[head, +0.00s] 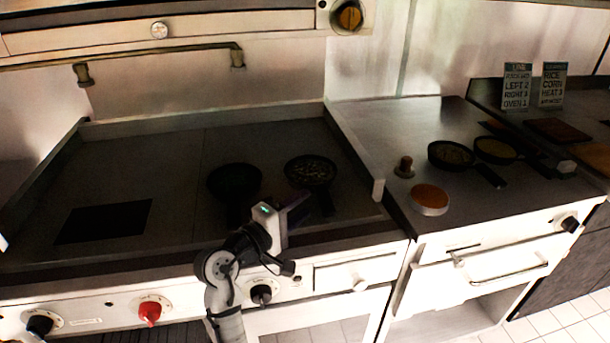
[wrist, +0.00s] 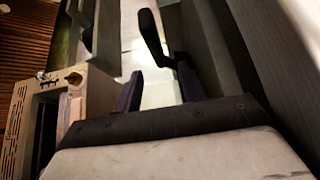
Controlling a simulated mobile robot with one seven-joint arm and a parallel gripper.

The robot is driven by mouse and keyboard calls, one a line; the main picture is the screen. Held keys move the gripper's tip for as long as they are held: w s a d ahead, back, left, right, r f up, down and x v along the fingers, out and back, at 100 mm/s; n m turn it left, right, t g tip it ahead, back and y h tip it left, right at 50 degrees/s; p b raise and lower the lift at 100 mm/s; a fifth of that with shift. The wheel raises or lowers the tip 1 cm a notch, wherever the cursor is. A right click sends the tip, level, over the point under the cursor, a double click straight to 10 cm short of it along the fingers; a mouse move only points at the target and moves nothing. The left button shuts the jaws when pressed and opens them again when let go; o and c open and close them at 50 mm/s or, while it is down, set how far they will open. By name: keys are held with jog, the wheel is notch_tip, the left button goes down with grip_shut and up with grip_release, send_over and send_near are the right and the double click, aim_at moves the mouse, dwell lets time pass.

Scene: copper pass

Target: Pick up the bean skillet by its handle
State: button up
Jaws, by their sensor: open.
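Two dark skillets sit on the flat cooktop in the head view. The right one (head: 310,170) holds pale, speckled contents that could be beans; its dark handle (head: 327,205) points toward the front edge. The left one (head: 235,181) looks dark inside, and my arm partly hides its handle. My gripper (head: 298,207) is over the front of the cooktop, just left of the right skillet's handle. In the wrist view my gripper (wrist: 160,88) is open, with nothing between its fingers. A dark, round-ended bar (wrist: 151,38), which looks like a handle, lies beyond the fingertips.
Two more skillets, a near one (head: 450,155) and a far one (head: 496,150), stand on the right counter with an orange-topped round container (head: 429,198). A raised divider (head: 350,150) separates that counter from the cooktop. Knobs, including a red one (head: 149,312), line the front.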

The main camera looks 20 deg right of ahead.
aim_at(321, 189)
jog(key=p+x, duration=0.1)
jog(key=x, duration=0.6)
jog(key=shift+d+p, duration=0.1)
jog(key=shift+p, duration=0.3)
jog(key=shift+c, duration=0.4)
grip_shut()
jog(key=shift+r, duration=0.1)
dwell(0.3)
